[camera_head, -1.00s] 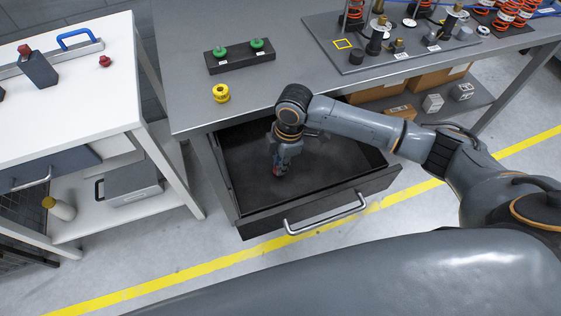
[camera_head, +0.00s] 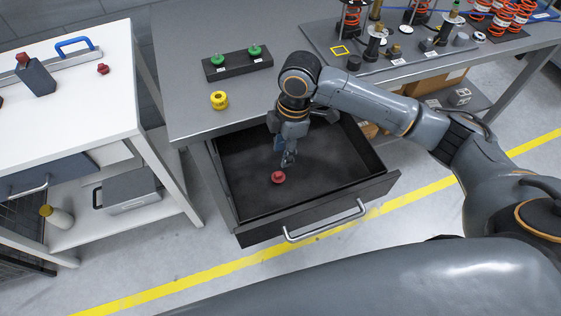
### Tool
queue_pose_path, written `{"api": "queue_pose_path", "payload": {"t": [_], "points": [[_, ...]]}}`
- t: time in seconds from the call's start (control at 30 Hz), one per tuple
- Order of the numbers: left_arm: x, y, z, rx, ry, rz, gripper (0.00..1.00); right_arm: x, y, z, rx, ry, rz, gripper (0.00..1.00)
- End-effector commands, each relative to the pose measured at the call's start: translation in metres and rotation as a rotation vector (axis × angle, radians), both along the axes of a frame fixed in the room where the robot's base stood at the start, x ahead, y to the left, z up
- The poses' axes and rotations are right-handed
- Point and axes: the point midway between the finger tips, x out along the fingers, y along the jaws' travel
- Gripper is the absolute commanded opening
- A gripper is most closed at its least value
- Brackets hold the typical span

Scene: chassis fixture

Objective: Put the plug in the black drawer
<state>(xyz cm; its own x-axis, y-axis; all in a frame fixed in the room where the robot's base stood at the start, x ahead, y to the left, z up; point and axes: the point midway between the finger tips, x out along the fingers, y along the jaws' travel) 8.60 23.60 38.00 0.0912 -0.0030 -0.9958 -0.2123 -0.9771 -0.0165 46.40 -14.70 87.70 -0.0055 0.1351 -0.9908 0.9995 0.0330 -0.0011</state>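A red plug (camera_head: 278,178) lies on the floor of the open black drawer (camera_head: 318,216), towards its left side. My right gripper (camera_head: 287,158) hangs above the drawer, just behind and above the red plug and apart from it. Its fingers look parted and hold nothing. A second red plug (camera_head: 103,69) lies on the white table at the left. A yellow plug (camera_head: 219,100) stands on the grey table behind the drawer. Two green plugs (camera_head: 254,51) sit in a black block (camera_head: 236,68). My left gripper is not in view.
The drawer's front with its silver handle (camera_head: 325,221) sticks out over the floor. A fixture plate (camera_head: 345,62) with orange springs and small parts is at the back right. The white table (camera_head: 60,120) holds a blue-handled item (camera_head: 75,43) and a grey block (camera_head: 36,79).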

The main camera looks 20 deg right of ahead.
Motion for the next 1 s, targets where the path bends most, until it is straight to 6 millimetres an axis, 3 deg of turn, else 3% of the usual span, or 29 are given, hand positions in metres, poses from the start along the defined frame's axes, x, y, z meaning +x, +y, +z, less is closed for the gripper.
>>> {"api": "queue_pose_path", "payload": {"t": [0.1,0.27,0.8,0.9,1.0], "points": [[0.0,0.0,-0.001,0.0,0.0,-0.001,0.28,0.001,-0.002,0.018,0.0,-0.003,0.001,0.37],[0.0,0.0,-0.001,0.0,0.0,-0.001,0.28,0.0,-0.004,0.03,0.0,0.001,0.0,0.37],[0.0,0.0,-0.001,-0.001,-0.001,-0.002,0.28,0.0,-0.004,0.032,0.0,0.001,0.0,0.37],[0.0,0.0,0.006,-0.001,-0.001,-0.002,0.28,0.0,-0.004,0.039,0.001,0.0,0.0,0.37],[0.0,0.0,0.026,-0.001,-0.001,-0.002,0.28,0.0,-0.004,0.059,0.001,0.0,0.0,0.37]]}}
